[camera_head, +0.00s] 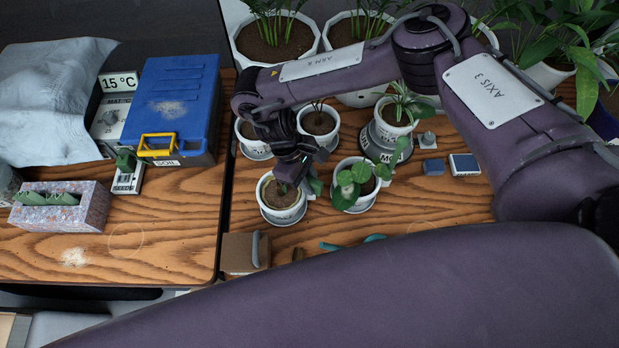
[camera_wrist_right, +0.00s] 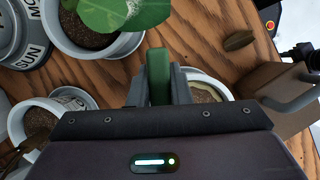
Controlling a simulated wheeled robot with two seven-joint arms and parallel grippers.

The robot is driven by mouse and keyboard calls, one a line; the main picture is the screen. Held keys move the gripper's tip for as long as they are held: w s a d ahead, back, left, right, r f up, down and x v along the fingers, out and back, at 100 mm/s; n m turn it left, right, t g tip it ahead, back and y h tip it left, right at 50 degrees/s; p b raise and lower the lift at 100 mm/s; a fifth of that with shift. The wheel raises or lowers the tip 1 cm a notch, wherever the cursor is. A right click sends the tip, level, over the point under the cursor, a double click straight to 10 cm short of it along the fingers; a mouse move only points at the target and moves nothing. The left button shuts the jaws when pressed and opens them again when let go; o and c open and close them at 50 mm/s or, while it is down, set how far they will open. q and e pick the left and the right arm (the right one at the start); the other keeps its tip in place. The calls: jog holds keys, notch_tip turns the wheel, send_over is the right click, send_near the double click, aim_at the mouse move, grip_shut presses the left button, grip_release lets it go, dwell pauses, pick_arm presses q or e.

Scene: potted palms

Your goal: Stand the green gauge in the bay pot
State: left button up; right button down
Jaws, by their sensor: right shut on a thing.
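In the wrist view my right gripper (camera_wrist_right: 158,92) is shut on the green gauge (camera_wrist_right: 158,72), a flat green strip between the two fingers. A white pot with bare soil (camera_wrist_right: 205,92) lies just beyond the fingers, partly hidden by them. In the head view my right gripper (camera_head: 292,176) points down over the front left white pot (camera_head: 284,215), and the gauge cannot be made out there. Whether its lower end touches the soil I cannot tell. The pot labels are too small to read, so I cannot tell which is the bay pot. My left gripper is not in view.
A leafy pot (camera_head: 355,204) stands close on the right. More small pots (camera_head: 319,122) stand behind, one plant (camera_head: 395,112) on a dark round base. A brown block (camera_head: 240,252) lies in front. A blue box (camera_head: 178,95) and a speckled planter (camera_head: 85,212) stand left.

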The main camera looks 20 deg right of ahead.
jog(key=c, duration=0.8)
grip_release()
jog(key=shift+o, duration=0.2)
jog(key=shift+r, duration=0.1)
notch_tip(320, 180, up, 8)
jog(key=p, duration=0.9)
